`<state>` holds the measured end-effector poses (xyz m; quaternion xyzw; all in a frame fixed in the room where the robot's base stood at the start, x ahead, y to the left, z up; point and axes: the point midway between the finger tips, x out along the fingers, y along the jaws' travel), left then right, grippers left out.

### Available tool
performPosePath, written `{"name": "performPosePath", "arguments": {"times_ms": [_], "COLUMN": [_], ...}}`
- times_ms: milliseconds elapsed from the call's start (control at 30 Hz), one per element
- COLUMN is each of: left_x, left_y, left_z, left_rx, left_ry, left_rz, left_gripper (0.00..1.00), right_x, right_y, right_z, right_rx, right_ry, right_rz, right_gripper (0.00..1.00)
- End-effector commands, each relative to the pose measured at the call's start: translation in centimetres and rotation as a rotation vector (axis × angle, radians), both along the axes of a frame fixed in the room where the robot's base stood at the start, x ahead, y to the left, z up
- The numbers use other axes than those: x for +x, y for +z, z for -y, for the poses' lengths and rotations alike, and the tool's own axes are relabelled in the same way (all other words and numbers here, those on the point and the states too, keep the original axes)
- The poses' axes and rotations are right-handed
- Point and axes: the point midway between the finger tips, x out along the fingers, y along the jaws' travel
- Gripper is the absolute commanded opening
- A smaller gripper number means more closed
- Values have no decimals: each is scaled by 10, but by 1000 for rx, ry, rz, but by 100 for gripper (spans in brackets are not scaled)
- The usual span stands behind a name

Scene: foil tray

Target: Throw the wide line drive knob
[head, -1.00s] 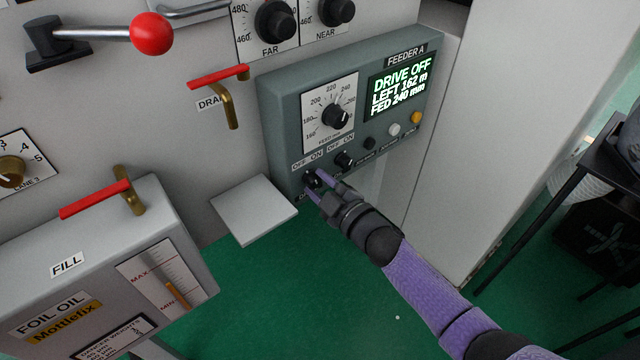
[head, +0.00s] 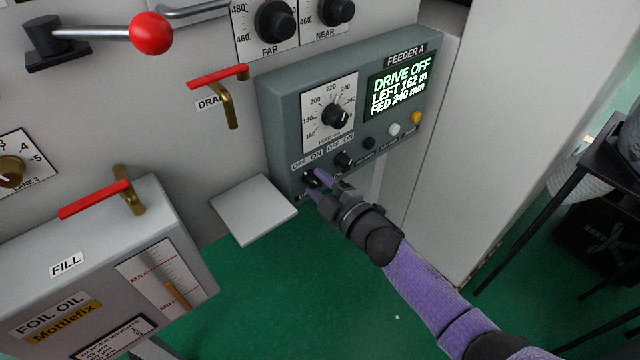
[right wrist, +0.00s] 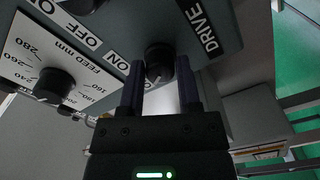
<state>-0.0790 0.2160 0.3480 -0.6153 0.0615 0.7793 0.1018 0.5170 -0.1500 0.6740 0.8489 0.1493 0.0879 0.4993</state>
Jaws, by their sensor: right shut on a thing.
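The drive knob (head: 310,181) is a small black knob at the lower left of the Feeder A panel (head: 281,112). It sits under an OFF/ON label, and the right wrist view shows the word DRIVE beside it. My right gripper (head: 316,184) is shut on this knob, with one finger on each side. In the right wrist view the knob (right wrist: 158,60) shows between the two dark fingers, with a white pointer mark on it. The display (head: 398,84) reads DRIVE OFF, LEFT 162 m, FED 240 mm. My left gripper is not in view.
A second OFF/ON knob (head: 343,160) sits close to the right of the gripped one. The feed dial (head: 335,115) is above. A pale plate (head: 254,209) juts out at left. A red drain handle (head: 217,77) and a red-ball lever (head: 152,34) are further left.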

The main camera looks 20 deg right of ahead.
Motion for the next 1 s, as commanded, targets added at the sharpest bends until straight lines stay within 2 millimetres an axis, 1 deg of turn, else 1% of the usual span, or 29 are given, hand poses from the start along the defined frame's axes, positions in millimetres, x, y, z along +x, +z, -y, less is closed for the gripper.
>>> {"name": "performPosePath", "arguments": {"times_ms": [33, 67, 100, 200, 400, 500, 567, 700, 800, 900, 1000], "left_x": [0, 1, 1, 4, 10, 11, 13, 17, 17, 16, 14], "left_y": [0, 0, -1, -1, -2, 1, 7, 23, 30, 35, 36], "left_z": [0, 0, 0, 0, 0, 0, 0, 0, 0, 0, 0], "left_rx": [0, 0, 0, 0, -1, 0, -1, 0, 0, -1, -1], "left_ry": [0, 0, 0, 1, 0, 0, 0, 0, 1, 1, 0], "left_rz": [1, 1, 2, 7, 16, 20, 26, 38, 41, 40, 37], "left_gripper": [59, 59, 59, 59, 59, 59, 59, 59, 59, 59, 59], "right_x": [0, 0, 0, 0, 0, -6, -15, -49, -71, -86, -93], "right_y": [-1, -1, -1, -1, 0, 1, 3, 6, 4, 2, 1], "right_z": [0, 0, 0, 0, 0, 2, 5, 18, 26, 31, 34], "right_rx": [-1, -1, -1, -1, 0, 1, 2, 0, -1, 1, 0], "right_ry": [0, 0, -1, 0, 0, -1, 0, -1, -1, -1, 0], "right_rz": [-3, -3, -3, -2, -2, -2, -2, -2, -2, -2, -1], "right_gripper": [0, 49, 58, 78, 78, 78, 78, 78, 78, 78, 78]}}
